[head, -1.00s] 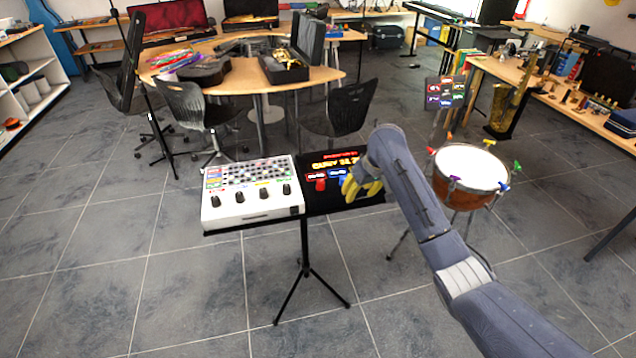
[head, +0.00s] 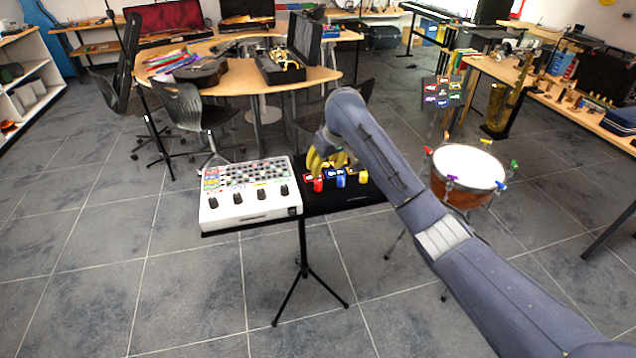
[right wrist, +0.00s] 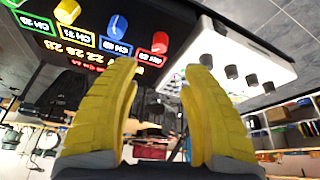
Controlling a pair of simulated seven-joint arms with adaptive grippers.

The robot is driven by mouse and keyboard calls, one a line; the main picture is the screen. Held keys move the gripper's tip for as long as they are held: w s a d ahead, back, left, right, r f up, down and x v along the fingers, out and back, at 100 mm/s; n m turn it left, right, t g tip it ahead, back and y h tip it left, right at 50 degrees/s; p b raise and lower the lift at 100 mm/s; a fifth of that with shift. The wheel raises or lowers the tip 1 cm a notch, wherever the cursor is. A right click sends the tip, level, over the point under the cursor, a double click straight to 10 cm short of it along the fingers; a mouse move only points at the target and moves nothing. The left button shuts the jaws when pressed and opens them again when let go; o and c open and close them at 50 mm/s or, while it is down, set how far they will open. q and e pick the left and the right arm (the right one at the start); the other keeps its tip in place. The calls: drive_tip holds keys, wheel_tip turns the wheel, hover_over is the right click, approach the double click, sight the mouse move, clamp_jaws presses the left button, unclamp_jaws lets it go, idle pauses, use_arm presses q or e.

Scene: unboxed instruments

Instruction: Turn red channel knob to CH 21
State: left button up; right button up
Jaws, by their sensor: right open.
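The red knob (head: 318,185) is at the left of a row on the black panel (head: 348,198), beside a blue knob (head: 340,180) and a yellow knob (head: 363,176). My right gripper (head: 322,167) has yellow fingers and is over the back of the panel, just behind and above the red knob. In the right wrist view, which is turned upside down, the red knob (right wrist: 160,42) is beyond the fingertips, roughly between them but untouched. The right gripper (right wrist: 160,68) is open and empty. My left gripper is not visible.
A white mixer (head: 250,195) with black knobs sits left of the panel, close to the red knob. Both rest on a black stand (head: 302,262). A drum (head: 468,178) stands to the right. My right arm crosses over the panel's right side.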

sight(318, 182)
drive_tip(key=x, duration=1)
drive_tip(key=shift+w+f, duration=0.15)
drive_tip(key=shift+f, duration=0.15)
clamp_jaws()
